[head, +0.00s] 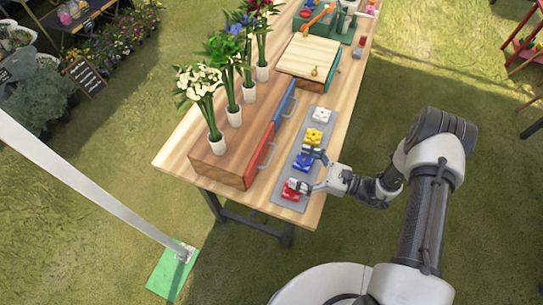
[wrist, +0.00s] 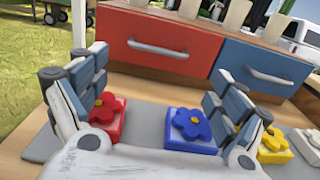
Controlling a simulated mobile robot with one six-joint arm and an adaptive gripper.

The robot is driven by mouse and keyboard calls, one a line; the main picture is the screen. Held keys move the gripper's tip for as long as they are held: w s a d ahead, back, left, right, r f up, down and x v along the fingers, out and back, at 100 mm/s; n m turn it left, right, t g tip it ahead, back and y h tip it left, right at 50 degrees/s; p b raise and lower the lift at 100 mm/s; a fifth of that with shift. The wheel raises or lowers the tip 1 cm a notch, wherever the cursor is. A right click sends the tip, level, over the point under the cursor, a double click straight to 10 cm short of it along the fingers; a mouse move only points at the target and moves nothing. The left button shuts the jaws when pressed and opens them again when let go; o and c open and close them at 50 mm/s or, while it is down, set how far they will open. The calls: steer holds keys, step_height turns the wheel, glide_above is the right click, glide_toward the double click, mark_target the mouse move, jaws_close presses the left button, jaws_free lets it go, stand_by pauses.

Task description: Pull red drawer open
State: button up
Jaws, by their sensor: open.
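The red drawer (head: 260,154) is the near one of two drawers in a wooden cabinet (head: 222,164) on the table. It looks shut, flush with the cabinet front. Its silver bar handle (wrist: 158,49) shows whole in the wrist view, on the red front (wrist: 190,38). My gripper (head: 303,169) is open and empty in front of the cabinet, over the grey strip. In the wrist view its two fingers (wrist: 155,82) are spread wide, facing the red drawer. The handle is ahead of them and not touched.
The grey strip (head: 318,137) bears red (head: 291,190), blue (head: 303,162), yellow (head: 313,137) and white (head: 321,115) flower blocks. The blue drawer (head: 285,102) with its own handle is beside the red one. Potted flowers stand on the cabinet. A wooden box (head: 309,55) stands farther back.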

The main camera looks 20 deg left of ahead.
mark_target(271, 156)
steer(key=a, duration=0.6)
steer(key=a+b, duration=0.1)
steer(key=a, duration=0.2)
steer(key=shift+w+a, duration=0.3)
steer(key=shift+w, duration=0.05)
steer(key=c, duration=1.3)
steer(key=d, duration=0.7)
steer(key=d+b, duration=0.1)
steer(key=d, duration=0.3)
steer(key=shift+s, duration=0.35)
